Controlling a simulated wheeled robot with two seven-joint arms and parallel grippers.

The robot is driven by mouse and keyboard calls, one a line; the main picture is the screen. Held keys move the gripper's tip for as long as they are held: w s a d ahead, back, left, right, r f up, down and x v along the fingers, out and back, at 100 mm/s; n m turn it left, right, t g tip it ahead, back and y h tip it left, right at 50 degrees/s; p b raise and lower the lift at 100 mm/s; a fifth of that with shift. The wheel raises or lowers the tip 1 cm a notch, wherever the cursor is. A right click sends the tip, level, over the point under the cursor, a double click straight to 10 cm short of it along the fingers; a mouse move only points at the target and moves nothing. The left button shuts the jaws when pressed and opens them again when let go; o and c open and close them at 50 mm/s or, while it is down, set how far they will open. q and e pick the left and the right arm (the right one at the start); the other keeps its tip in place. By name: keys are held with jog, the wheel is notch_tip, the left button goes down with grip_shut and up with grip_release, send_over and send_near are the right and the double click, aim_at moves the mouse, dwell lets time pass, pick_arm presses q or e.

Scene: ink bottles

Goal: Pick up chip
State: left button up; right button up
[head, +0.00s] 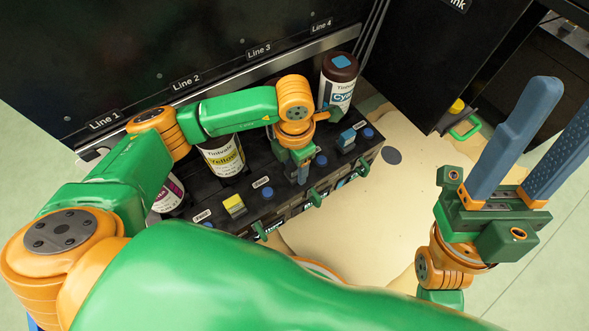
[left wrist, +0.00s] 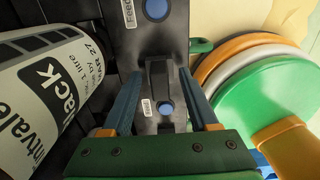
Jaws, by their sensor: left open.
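My left gripper (head: 302,172) points down over the black bench in front of the Line 3 place. In the left wrist view its two blue fingers (left wrist: 160,95) are open, one on each side of a dark upright block (left wrist: 157,75), which may be a black chip in its holder. I cannot tell whether the fingers touch it. A yellow chip (head: 234,204) and a blue chip (head: 347,138) stand in holders along the bench front. My right gripper (head: 563,105) is open and empty at the right, away from the bench.
Bottles labelled yellow (head: 222,157) and cyan (head: 339,82), and a partly hidden one (head: 169,192), stand along the bench. A black-labelled bottle (left wrist: 45,85) is close by in the left wrist view. Blue buttons (head: 267,193) and green handles (head: 314,197) line the bench front.

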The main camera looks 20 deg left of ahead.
pick_arm(q)
grip_shut()
